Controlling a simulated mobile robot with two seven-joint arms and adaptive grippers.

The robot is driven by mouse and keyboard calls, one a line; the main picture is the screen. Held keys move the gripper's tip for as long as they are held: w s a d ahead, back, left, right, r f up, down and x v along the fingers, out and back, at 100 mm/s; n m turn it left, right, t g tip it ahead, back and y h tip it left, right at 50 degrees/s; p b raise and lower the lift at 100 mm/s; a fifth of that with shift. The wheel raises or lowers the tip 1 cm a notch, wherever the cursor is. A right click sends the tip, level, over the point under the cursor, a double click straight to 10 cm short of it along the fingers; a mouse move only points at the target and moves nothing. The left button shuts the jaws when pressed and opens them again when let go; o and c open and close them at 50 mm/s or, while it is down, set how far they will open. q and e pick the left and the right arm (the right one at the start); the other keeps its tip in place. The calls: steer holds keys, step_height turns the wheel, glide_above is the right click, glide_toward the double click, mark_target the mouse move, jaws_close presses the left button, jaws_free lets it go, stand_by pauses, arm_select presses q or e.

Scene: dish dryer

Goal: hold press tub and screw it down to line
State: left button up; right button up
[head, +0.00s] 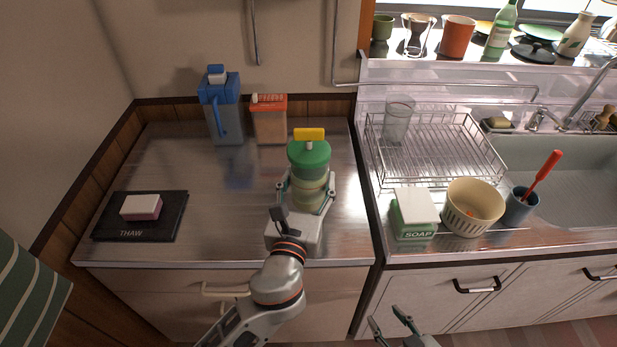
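The press tub (310,192) stands upright on the left steel counter. It has a pale yellowish body, a green lid (309,153) and a yellow screw handle (309,134) on a short stem above the lid. My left gripper (309,190) comes from the front, with one finger on each side of the tub's body, and looks shut on it. Its palm and wrist hide the tub's lower front. No line on the tub can be made out. My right gripper (390,322) is open and empty at the bottom edge, low in front of the cabinets, far from the tub.
A blue-lidded pitcher (221,108) and an orange-lidded container (269,120) stand behind the tub. A black THAW tray (165,222) with a pink-and-white block lies left. A wire dish rack (440,150), soap box (414,214) and cream colander (474,205) stand right. Counter left of the tub is clear.

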arm_select(q)
steer(key=shift+f+b, duration=0.9)
steer(key=shift+f, duration=0.6)
steer(key=shift+f+b, duration=0.45)
steer(key=shift+f, duration=0.25)
steer(key=shift+f, duration=0.35)
